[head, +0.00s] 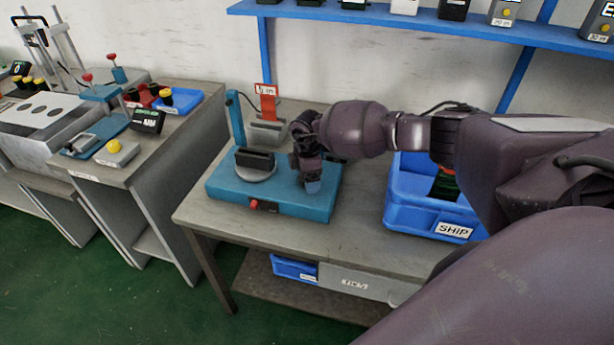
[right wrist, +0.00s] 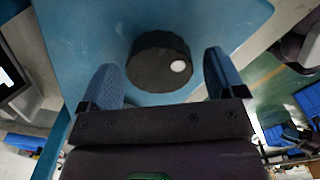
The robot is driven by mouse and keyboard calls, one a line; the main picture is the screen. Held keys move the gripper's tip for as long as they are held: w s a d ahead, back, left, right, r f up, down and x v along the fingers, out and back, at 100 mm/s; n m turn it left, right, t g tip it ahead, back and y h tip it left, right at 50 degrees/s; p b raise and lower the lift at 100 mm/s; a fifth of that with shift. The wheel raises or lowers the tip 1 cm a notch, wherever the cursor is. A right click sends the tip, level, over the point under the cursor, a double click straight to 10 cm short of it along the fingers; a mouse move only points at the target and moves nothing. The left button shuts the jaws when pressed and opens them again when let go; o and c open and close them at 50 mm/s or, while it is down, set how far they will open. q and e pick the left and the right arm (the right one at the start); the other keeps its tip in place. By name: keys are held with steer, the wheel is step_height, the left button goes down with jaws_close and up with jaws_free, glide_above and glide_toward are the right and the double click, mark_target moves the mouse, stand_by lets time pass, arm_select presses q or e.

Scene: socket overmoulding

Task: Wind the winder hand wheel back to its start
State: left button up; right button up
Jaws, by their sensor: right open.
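The winder is a blue box base (head: 265,199) on the grey bench, with an upright blue post, a round grey plate and a black block on the plate. Its hand wheel (right wrist: 160,60), black with a ribbed rim and a white knob (right wrist: 178,66), shows in the right wrist view on the blue top. My right gripper (head: 312,186) is over the right end of the base and hides the wheel in the head view. In the right wrist view its blue fingers (right wrist: 162,66) are apart, one on each side of the wheel, with gaps visible. My left gripper is not in view.
A red switch (head: 254,205) is on the base's front. A blue SHIP crate (head: 410,212) stands to the right on the bench (head: 325,238). A red sign (head: 267,102) stands behind the winder. Another bench with fixtures is at left.

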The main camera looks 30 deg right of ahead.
steer(key=shift+c, duration=0.4)
steer(key=c, duration=0.9)
steer(key=shift+o, duration=0.2)
steer(key=shift+n, duration=0.4)
